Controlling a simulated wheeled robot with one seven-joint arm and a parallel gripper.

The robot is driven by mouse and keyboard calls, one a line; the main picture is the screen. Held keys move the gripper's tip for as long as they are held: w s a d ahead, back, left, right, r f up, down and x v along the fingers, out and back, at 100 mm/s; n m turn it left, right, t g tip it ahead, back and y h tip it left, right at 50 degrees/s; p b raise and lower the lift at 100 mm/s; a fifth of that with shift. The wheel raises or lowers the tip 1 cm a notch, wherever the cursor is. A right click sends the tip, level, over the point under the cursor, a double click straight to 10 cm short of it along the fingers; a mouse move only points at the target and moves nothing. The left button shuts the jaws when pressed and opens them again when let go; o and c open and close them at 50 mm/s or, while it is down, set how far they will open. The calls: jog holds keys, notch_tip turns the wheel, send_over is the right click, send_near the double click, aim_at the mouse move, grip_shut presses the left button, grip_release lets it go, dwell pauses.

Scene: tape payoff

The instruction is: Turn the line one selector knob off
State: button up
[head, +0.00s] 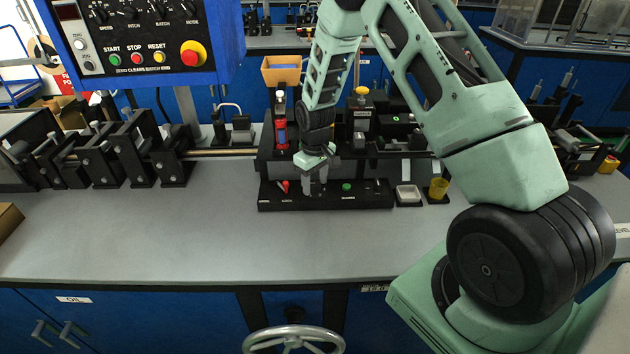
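My gripper (315,190) points down over a low black control strip (335,201) on the grey bench. Its fingers are small and dark in the head view, and their gap is not clear. On the strip, a red knob or lever (285,186) sits just left of my gripper. A green button (346,187) sits to its right, and a small switch (378,184) is near the right end. The strip's labels are too small to read surely, so I cannot tell which control is the line one selector. My gripper hides part of the strip, and contact is not clear.
A blue control box (140,40) with black knobs and coloured buttons hangs at upper left. Black roller brackets (110,150) stand at left. The front bench top (200,240) is clear.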

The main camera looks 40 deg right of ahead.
aim_at(315, 183)
jog(key=shift+r, duration=0.1)
notch_tip(315, 183, up, 17)
jog(key=b, duration=0.3)
jog(key=shift+r, duration=0.15)
dwell(0.5)
